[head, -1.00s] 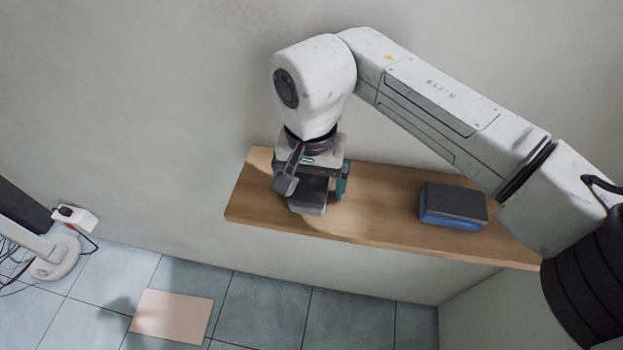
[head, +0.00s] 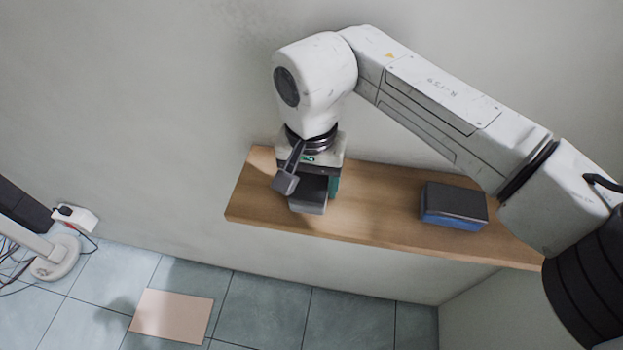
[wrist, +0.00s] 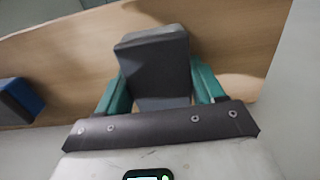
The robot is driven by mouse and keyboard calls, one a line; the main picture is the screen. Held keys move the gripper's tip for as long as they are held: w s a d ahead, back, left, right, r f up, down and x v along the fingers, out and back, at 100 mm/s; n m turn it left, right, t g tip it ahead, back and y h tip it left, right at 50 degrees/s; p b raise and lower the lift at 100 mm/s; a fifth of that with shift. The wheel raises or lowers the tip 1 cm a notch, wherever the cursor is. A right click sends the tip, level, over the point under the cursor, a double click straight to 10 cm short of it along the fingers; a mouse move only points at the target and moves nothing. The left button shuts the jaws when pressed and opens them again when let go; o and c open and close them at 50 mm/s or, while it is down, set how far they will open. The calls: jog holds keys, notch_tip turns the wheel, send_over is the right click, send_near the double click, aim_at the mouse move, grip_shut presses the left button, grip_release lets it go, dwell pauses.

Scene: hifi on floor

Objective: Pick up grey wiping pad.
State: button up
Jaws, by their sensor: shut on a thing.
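The grey wiping pad (head: 309,198) is a small block with a dark top and lighter grey side, at the left part of the wooden shelf. My gripper (head: 318,190) points down over it from above. In the wrist view the pad (wrist: 155,62) lies between the two green fingers of my gripper (wrist: 158,92), which are shut on it from both sides. The pad's far end sticks out past the fingers. In the head view my gripper hides part of the pad, and I cannot tell whether it touches the shelf.
The wooden shelf (head: 375,215) runs along the wall. A blue block with a dark top (head: 453,206) stands on its right part and also shows in the wrist view (wrist: 22,98). The shelf between the blocks is clear. A pinkish sheet (head: 172,316) lies on the tiled floor.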

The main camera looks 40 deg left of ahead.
jog(key=shift+r, duration=0.55)
jog(key=s+d+r+b, duration=0.4)
jog(key=s+r, duration=0.7)
jog(key=s, duration=0.2)
jog(key=shift+s+r, duration=0.25)
jog(key=shift+r, duration=0.15)
